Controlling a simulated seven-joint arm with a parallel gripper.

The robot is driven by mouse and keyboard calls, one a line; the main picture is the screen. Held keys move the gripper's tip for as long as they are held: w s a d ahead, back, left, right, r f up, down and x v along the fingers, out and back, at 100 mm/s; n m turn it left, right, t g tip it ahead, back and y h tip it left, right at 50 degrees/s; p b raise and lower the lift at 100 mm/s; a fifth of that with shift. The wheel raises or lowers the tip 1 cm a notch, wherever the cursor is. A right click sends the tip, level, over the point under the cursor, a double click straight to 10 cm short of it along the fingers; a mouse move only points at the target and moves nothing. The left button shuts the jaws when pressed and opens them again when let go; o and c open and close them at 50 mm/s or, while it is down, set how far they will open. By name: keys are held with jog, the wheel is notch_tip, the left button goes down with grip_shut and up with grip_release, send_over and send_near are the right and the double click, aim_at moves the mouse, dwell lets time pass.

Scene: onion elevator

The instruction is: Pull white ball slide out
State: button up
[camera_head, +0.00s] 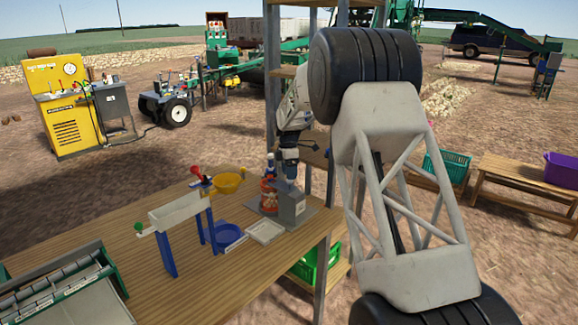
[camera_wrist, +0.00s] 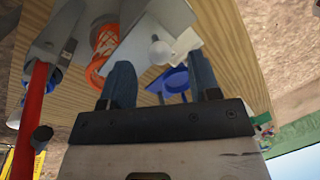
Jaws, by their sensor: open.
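The white ball (camera_wrist: 160,50) shows in the wrist view as a small pale knob on the grey metal box (camera_wrist: 150,22). I cannot make it out in the head view, where the same grey box (camera_head: 294,210) stands at the table's back right. My gripper (camera_wrist: 160,64) is open, with its two blue-grey fingers apart and nothing between them. The ball appears just beyond the fingertips, between them in the picture; I see no contact. In the head view my gripper (camera_head: 290,170) points down directly above the box. How the slide sits inside the box is hidden.
A red-orange container (camera_head: 268,196) stands beside the box. A blue-legged stand with a white trough (camera_head: 178,212) is further left. Bare table (camera_head: 215,285) lies in front; a steel post stands close right.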

aim_at(291, 182)
jog(key=shift+s+f, duration=0.2)
jog(key=shift+f, duration=0.85)
jog(key=shift+s+f, duration=0.2)
jog(key=shift+f, duration=0.8)
jog(key=c, duration=1)
jog(key=shift+d, duration=0.1)
jog(key=shift+s+d, duration=1.8)
